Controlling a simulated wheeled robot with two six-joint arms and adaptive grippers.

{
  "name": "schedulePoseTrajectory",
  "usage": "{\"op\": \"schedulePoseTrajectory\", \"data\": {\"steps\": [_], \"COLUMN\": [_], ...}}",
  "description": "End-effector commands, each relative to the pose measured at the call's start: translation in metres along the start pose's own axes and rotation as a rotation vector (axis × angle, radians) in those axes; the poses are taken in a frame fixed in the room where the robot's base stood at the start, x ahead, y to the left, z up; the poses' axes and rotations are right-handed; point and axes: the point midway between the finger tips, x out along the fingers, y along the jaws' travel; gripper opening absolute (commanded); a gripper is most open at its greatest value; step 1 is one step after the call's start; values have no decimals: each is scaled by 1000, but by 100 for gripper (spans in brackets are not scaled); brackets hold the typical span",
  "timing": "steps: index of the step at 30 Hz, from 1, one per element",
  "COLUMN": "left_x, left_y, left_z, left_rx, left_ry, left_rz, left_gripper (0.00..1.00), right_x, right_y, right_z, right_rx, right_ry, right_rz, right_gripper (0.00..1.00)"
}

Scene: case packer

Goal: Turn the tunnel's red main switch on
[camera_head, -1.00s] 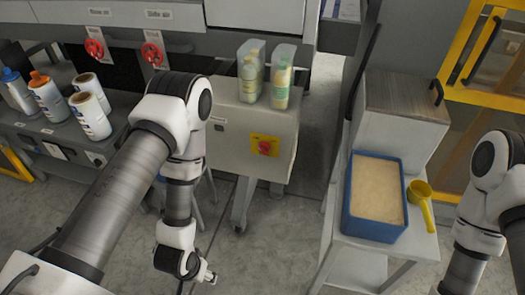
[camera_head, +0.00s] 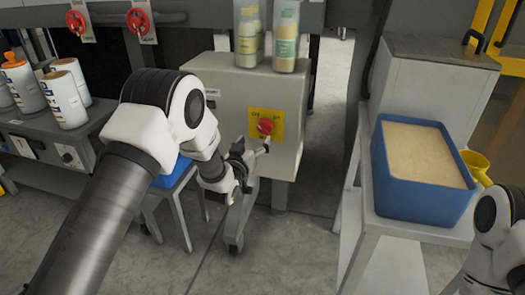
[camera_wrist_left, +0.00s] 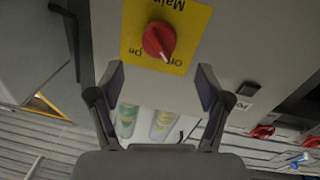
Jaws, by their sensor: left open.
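The red main switch (camera_head: 265,127) is a round knob on a yellow plate (camera_head: 254,118) on the front of a grey cabinet (camera_head: 225,118). In the left wrist view the knob (camera_wrist_left: 158,40) appears upside down, its white mark towards the lower right, by the "Off" label. My left gripper (camera_head: 252,148) is just below and in front of the knob, in the head view. In the wrist view its open, empty fingers (camera_wrist_left: 161,82) are spread, with the knob beyond their tips and apart from them. My right arm shows at the lower right; its gripper is out of view.
Bottles in clear holders (camera_head: 285,40) stand on the cabinet. Two red valve wheels (camera_head: 138,20) hang at the upper left, above several white bottles (camera_head: 62,98). A blue bin (camera_head: 410,200) of pale material and a yellow scoop (camera_head: 474,160) are at the right.

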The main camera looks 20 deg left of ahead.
Motion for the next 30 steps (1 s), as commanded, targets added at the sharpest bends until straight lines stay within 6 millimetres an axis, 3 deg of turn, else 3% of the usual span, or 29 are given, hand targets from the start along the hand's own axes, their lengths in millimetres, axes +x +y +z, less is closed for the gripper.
{"op": "schedulePoseTrajectory", "data": {"steps": [13, 22, 23, 27, 28, 30], "left_x": [69, 76, 76, 76, 76, 76], "left_y": [0, 0, 0, 0, 0, 0], "left_z": [0, -2, -2, -1, -2, -2], "left_rx": [0, 0, 0, 0, 0, 0], "left_ry": [0, -3, -3, -3, -3, -3], "left_rz": [0, -1, -1, -1, -1, -1], "left_gripper": [77, 77, 74, 24, 17, 17], "right_x": [10, 10, 10, 10, 10, 10], "right_y": [0, 0, 0, 0, 0, 0], "right_z": [0, 0, 0, 0, 0, 0], "right_rx": [0, 0, 0, 0, 0, 0], "right_ry": [1, 1, 1, 1, 1, 0], "right_rz": [0, 0, 0, 0, 0, 0], "right_gripper": [40, 40, 40, 40, 40, 40]}}
